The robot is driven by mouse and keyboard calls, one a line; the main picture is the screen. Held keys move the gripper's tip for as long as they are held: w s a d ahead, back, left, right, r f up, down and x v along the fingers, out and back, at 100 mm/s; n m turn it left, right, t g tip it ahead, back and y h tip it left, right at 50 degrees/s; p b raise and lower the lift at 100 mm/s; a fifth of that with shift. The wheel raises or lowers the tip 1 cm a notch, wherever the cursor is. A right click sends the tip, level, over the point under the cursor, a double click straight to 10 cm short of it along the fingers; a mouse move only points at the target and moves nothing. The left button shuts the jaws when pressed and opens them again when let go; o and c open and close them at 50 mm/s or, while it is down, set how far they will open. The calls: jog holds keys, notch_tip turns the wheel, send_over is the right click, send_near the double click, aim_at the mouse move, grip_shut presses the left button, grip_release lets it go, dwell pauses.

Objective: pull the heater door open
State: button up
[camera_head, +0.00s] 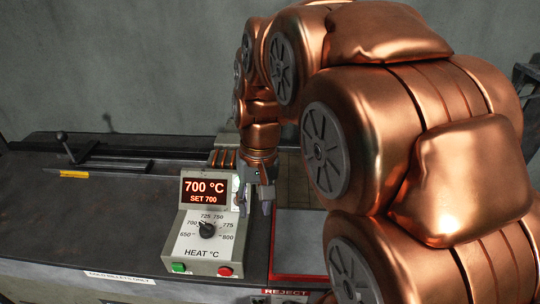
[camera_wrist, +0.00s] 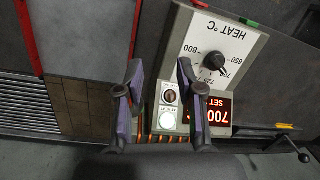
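The heater's control box (camera_head: 207,245) stands on the bench, with a display reading 700 °C, SET 700 and a dial. It appears upside down in the wrist view (camera_wrist: 240,45). A small white plate with a dark round part and a pale green lamp (camera_wrist: 168,121) sits beside the display, seen between my fingers. My gripper (camera_head: 255,209) points down just right of the control box. In the wrist view its two fingers (camera_wrist: 160,76) are apart with nothing held between them. I cannot make out the heater door or its handle; my arm covers much of that area.
A red-edged tray area labelled REJECT (camera_head: 285,292) lies right of the control box. A ball-topped lever (camera_head: 62,136) and rail stand at the left back. Green (camera_head: 179,267) and red (camera_head: 225,271) buttons are on the box front. The left bench top is mostly clear.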

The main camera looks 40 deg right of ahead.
jog(key=w+d+r+m+t+p, duration=0.1)
jog(key=w+d+r+m, duration=0.1)
jog(key=w+d+r, duration=0.3)
jog(key=w+d+r+m+t+p, duration=0.15)
jog(key=w+d, duration=0.25)
jog(key=d, duration=0.4)
jog(key=shift+g, duration=0.35)
jog(key=shift+w+a+f+p, duration=0.1)
jog(key=shift+a+f+p, duration=0.2)
jog(key=shift+f, duration=1.05)
jog(key=shift+w+a+f+p, duration=0.15)
jog(key=shift+f+p, duration=0.25)
jog(key=shift+f, duration=0.9)
jog(key=shift+s+a+f+p, duration=0.1)
jog(key=shift+a+f+p, duration=0.2)
jog(key=shift+f, duration=1.05)
jog(key=shift+c, duration=0.4)
grip_shut()
